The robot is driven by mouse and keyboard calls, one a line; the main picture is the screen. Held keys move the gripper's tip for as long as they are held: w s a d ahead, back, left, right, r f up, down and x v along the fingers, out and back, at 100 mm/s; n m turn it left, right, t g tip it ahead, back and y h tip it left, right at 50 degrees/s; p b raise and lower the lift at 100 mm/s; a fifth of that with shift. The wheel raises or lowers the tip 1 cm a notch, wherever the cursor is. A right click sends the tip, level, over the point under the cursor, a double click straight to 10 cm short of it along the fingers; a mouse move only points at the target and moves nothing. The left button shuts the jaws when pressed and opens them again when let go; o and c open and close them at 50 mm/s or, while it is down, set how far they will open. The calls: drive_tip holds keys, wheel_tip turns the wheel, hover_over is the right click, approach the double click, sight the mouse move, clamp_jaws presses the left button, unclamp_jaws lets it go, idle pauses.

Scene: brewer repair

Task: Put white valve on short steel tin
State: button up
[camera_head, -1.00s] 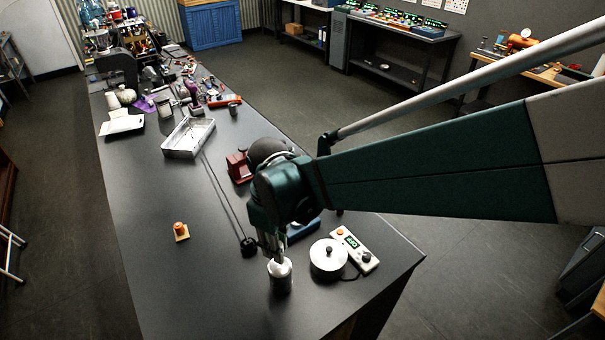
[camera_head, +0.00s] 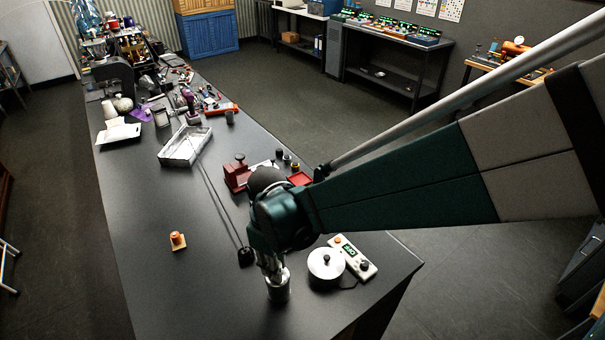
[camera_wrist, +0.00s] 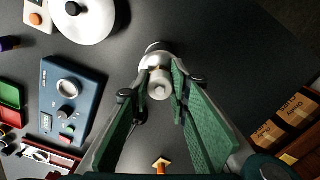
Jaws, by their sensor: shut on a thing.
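My gripper (camera_head: 272,266) points down at the near end of the dark bench. It also shows in the wrist view (camera_wrist: 161,76), with its fingers shut on the pale white valve (camera_wrist: 160,89). The short steel tin (camera_head: 278,290) stands upright on the bench directly beneath the gripper. In the wrist view, part of the tin's rim (camera_wrist: 157,47) shows just past the valve. The fingers mostly hide the valve in the head view. I cannot tell whether the valve touches the tin's top.
A round white lidded device (camera_head: 326,264) and a control box with a green display (camera_head: 352,257) stand close on the right. An orange knob on a wooden base (camera_head: 177,240) is to the left. A metal tray (camera_head: 185,146) lies farther back. Bare bench lies left of the tin.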

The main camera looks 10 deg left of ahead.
drive_tip(key=shift+f, duration=0.4)
drive_tip(key=shift+f, duration=0.15)
drive_tip(key=o, duration=1)
drive_tip(key=shift+c, duration=0.2)
drive_tip(key=shift+r, duration=0.2)
wheel_tip(320, 180, up, 12)
idle(0.7)
drive_tip(key=shift+d, duration=0.15)
